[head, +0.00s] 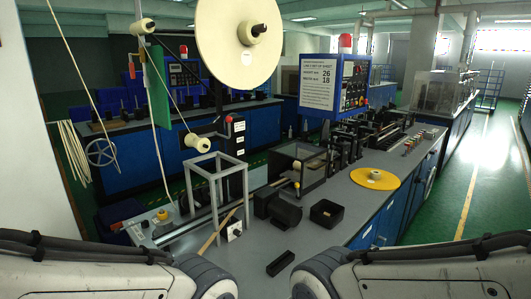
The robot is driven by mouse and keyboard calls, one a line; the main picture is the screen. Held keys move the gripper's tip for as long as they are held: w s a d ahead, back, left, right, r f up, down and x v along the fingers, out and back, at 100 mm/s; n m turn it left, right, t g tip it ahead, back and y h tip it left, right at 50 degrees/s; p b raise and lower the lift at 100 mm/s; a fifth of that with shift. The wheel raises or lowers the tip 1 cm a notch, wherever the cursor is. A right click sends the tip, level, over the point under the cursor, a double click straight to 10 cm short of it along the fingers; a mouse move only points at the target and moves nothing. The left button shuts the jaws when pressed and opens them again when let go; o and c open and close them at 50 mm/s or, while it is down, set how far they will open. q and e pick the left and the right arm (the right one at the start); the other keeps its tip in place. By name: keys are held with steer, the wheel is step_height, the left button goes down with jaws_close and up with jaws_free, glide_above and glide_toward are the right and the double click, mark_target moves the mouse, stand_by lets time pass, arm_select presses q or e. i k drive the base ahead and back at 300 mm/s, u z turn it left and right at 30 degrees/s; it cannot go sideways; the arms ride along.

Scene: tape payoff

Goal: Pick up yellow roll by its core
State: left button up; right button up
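The yellow roll (360,182) is a flat disc lying on the grey bench top at the right. Its small pale core (375,176) shows at the centre of its upper face. Nothing touches the roll from above. Both of my arms show only as links along the bottom edge, on the near side of the bench. Neither gripper is in view, so whether they are open or shut is hidden.
A large cream roll (225,35) hangs on the payoff above. A control panel (350,85) stands behind. The bench around the yellow roll is mostly clear.

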mark_target(373, 178)
steer(key=z, duration=0.4)
steer(key=k, duration=0.45)
steer(key=z, duration=1.35)
steer(key=i, duration=3.8)
steer(key=u, duration=1.45)
steer(key=i, duration=0.85)
steer(key=u, duration=0.95)
